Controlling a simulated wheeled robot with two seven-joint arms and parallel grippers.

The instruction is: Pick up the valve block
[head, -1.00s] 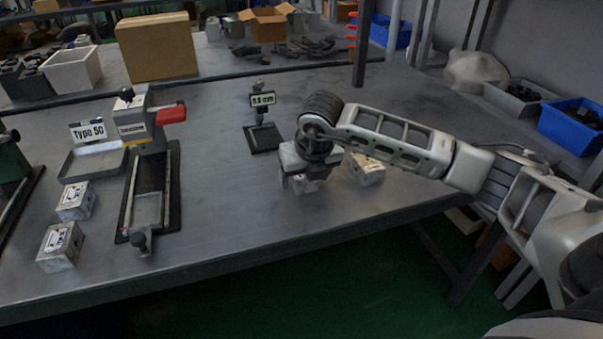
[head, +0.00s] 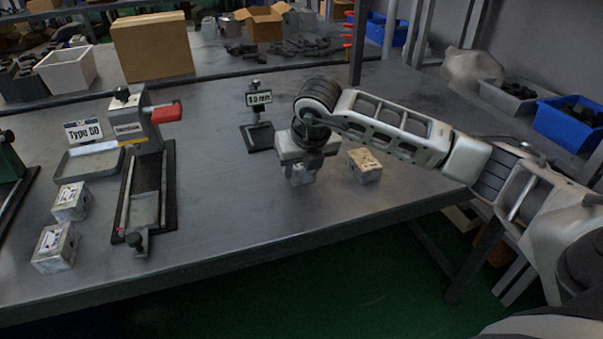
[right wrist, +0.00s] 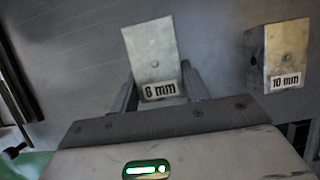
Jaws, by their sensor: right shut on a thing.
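My right gripper (head: 301,176) is shut on a pale metal valve block (right wrist: 150,48) labelled "6 mm". In the right wrist view its fingers (right wrist: 158,80) lie on both sides of this block. In the head view the held block is largely hidden by the gripper and seems to be slightly above the table. A second valve block (head: 365,166), labelled "10 mm" in the right wrist view (right wrist: 279,56), stands on the table just right of the gripper. Two more valve blocks (head: 70,202) (head: 55,248) stand at the left. My left gripper is not in view.
A press-like fixture (head: 145,180) with a red handle and a "Type 50"-like sign (head: 84,131) stands left of centre, beside a shallow tray (head: 90,163). A small sign stand (head: 258,128) is behind the gripper. The table (head: 230,220) is clear between fixture and gripper.

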